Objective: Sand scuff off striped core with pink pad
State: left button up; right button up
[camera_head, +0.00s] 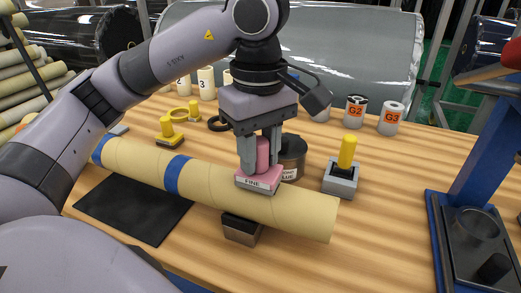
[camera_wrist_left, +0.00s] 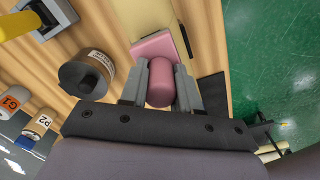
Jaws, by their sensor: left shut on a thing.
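The striped core (camera_head: 217,185) is a long tan tube with blue bands, lying across the table from back left to front right. The pink pad (camera_head: 258,180) has a label reading FINE and an upright pink handle. My left gripper (camera_head: 261,160) is shut on that handle and holds the pad at the top of the core, right of the middle blue band. In the left wrist view the handle (camera_wrist_left: 160,82) sits between both fingers, with the core (camera_wrist_left: 150,18) beyond the pad. I see no scuff; the pad may hide it. My right gripper is not in view.
A dark block (camera_head: 241,228) sits under the core, and a black mat (camera_head: 133,208) lies at left. A glue pot (camera_head: 291,158) and a yellow-handled tool in a grey block (camera_head: 342,180) stand close behind. A blue stand (camera_head: 440,232) is at right.

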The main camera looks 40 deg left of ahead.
pick_arm(q)
jog(key=shift+r+p, duration=2.65)
jog(key=shift+r, duration=0.3)
notch_tip(320, 180, up, 3)
jog(key=p, duration=0.3)
jog(key=shift+w, duration=0.1)
